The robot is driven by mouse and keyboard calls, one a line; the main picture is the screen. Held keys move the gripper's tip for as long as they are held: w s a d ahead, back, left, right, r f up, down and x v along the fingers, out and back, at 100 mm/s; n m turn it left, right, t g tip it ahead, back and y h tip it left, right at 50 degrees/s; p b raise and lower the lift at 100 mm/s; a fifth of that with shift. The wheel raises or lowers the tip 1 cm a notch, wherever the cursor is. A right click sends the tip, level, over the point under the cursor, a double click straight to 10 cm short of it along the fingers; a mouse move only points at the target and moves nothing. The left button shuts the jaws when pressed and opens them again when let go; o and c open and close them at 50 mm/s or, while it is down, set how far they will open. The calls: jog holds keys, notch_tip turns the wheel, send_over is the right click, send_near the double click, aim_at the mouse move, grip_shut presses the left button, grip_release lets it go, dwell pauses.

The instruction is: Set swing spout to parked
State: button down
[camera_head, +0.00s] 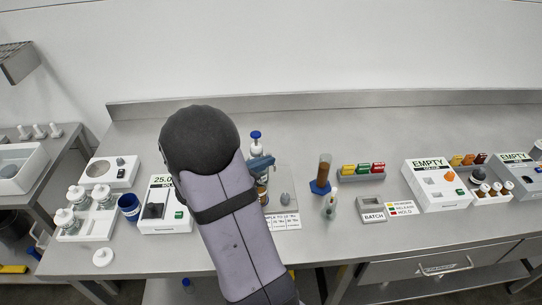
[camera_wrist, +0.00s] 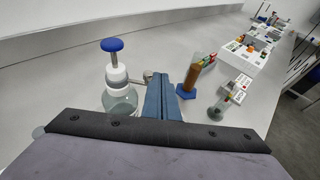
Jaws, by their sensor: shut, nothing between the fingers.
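A dispenser bottle (camera_head: 255,145) with a blue knob stands on the bench just behind my gripper (camera_head: 262,163). In the wrist view the bottle (camera_wrist: 118,98) has a white collar and a clear body. A short side arm (camera_wrist: 138,80) sticks out right from its neck and ends in a grey rounded tip. It looks like the swing spout. My gripper's blue fingers (camera_wrist: 163,97) are shut and empty, close to the right of that tip. I cannot tell whether they touch it. My arm hides part of the bottle in the head view.
An amber cylinder on a blue base (camera_head: 321,176) stands to the right, with a small clear vial (camera_head: 329,205) in front. A rack of coloured blocks (camera_head: 361,171) and a white EMPTY box (camera_head: 436,186) stand farther right. The bench behind is clear.

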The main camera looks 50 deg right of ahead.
jog(key=s+a+r+b, duration=0.1)
jog(key=s+a+r, duration=0.2)
jog(key=a, duration=0.5)
jog(key=shift+a+r, duration=0.2)
jog(key=shift+a, duration=0.05)
jog(key=w+d+m+g+y+p, duration=0.2)
jog(key=w+d+m+g+p, duration=0.25)
jog(key=w, duration=0.45)
jog(key=w+a+r+m+y+b, duration=0.1)
jog(key=w+a+r+m+y, duration=0.1)
jog(key=w+a+r+y, duration=0.2)
jog(key=shift+w+a+r+y, duration=0.2)
jog(key=shift+r+y, duration=0.15)
jog(key=shift+y, duration=0.05)
